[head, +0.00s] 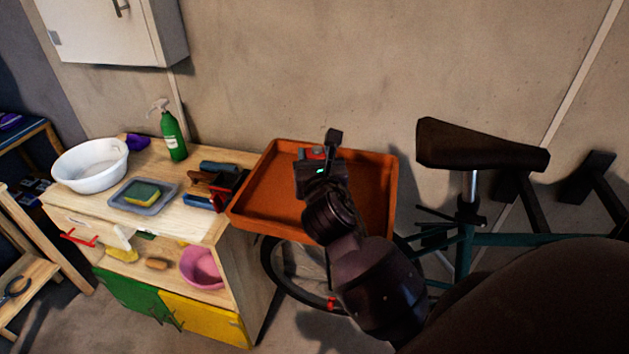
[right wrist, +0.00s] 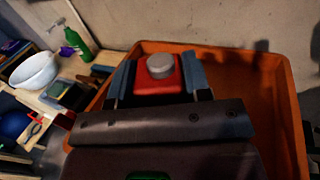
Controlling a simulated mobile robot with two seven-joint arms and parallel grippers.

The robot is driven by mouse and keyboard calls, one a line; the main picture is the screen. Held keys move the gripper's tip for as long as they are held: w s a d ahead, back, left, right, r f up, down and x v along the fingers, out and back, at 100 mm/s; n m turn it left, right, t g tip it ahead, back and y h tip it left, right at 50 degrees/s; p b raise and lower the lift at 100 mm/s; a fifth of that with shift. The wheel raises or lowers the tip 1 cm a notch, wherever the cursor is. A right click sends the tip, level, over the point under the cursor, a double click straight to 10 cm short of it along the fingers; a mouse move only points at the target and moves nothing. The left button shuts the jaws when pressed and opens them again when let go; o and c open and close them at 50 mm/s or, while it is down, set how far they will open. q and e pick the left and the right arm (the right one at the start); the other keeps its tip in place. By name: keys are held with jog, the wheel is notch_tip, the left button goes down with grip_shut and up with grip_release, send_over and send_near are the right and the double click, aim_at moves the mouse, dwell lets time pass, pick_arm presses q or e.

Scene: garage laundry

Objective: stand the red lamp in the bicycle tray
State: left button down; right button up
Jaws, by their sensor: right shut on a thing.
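The red lamp (right wrist: 158,80) has a grey round cap and sits between the fingers of my right gripper (right wrist: 158,84) in the right wrist view. In the head view a bit of the lamp (head: 314,153) shows at the tip of my right gripper (head: 320,158), which is shut on it. The orange bicycle tray (head: 365,205) lies under and around the gripper in the head view. The tray's rim (right wrist: 285,75) also shows in the right wrist view. The lamp is over the tray; I cannot tell whether it touches the floor of the tray. My left gripper is not in view.
A wooden cabinet (head: 230,285) stands left of the tray. It bears a white basin (head: 90,170), a green spray bottle (head: 173,137), a sponge on a grey tray (head: 143,193) and dark items near the tray's edge. A bicycle saddle (head: 480,148) rises to the right. The tray looks otherwise empty.

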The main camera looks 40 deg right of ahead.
jog(key=shift+f+b, duration=0.65)
jog(key=shift+f, duration=1.85)
jog(key=shift+f, duration=0.15)
jog(key=o, duration=1)
jog(key=shift+s, duration=0.15)
jog(key=v, duration=1.1)
jog(key=shift+s+a, duration=0.2)
jog(key=shift+s, duration=0.1)
